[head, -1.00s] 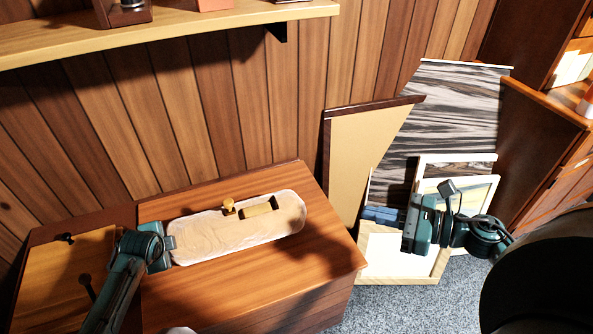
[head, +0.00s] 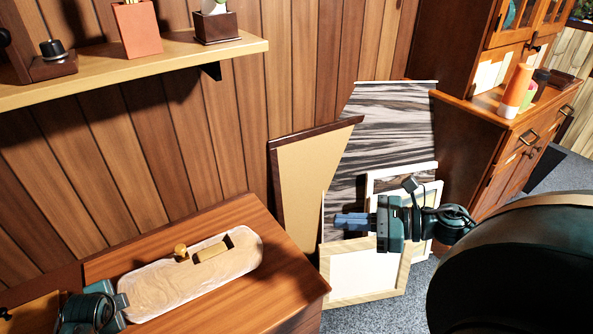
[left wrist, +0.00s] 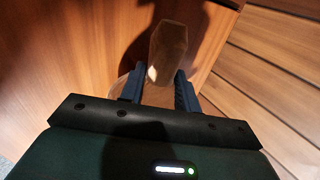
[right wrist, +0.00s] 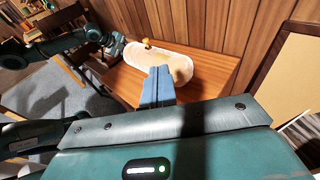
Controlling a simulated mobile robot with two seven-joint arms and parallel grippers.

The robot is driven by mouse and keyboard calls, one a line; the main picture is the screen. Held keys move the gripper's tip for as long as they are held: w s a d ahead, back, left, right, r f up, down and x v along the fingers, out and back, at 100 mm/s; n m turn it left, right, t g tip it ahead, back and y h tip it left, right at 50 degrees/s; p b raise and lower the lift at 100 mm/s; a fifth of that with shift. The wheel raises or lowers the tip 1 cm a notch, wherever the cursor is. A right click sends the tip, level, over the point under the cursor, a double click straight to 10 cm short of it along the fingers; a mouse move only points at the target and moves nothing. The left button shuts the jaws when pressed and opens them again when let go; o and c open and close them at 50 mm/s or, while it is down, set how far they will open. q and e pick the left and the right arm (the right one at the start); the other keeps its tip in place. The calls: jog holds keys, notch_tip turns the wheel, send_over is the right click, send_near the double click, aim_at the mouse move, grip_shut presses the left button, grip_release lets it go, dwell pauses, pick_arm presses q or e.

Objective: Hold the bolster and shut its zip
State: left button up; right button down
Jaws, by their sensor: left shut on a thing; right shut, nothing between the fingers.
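The bolster (head: 165,284) is a long, pale, rounded piece lying flat on a wooden chest. It also shows in the right wrist view (right wrist: 176,68). On its top are a small yellow knob (head: 181,251) and a tan bar (head: 211,252) beside a dark slot. I cannot make out zip teeth. My left gripper (head: 123,304) is shut on the bolster's near left end; its fingers also show in the left wrist view (left wrist: 154,88). My right gripper (head: 338,222) is shut and empty, well to the right of the bolster, its fingers pointing left.
The chest top (head: 280,268) is bare right of the bolster. A tan panel (head: 302,185) and several frames (head: 365,275) lean near my right gripper. A shelf (head: 150,72) hangs above on the wall. A cabinet (head: 500,130) stands at the right.

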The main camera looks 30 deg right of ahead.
jog(key=m+t+h, duration=0.2)
jog(key=m+t, duration=0.2)
jog(key=m, duration=1.8)
send_near(182, 252)
jog(key=s+a+r, duration=0.2)
jog(key=s+a, duration=0.1)
jog(key=s, duration=0.2)
jog(key=shift+m+g, duration=0.3)
jog(key=x, duration=0.3)
jog(key=d+x, duration=0.1)
jog(key=x, duration=0.6)
jog(key=shift+w+d+f, duration=0.1)
jog(key=shift+w+f, duration=0.3)
jog(key=shift+w, duration=0.25)
jog(key=shift+w+d+f, duration=0.15)
jog(key=shift+w+d, duration=0.35)
jog(key=shift+d, duration=0.05)
jog(key=shift+d, duration=0.1)
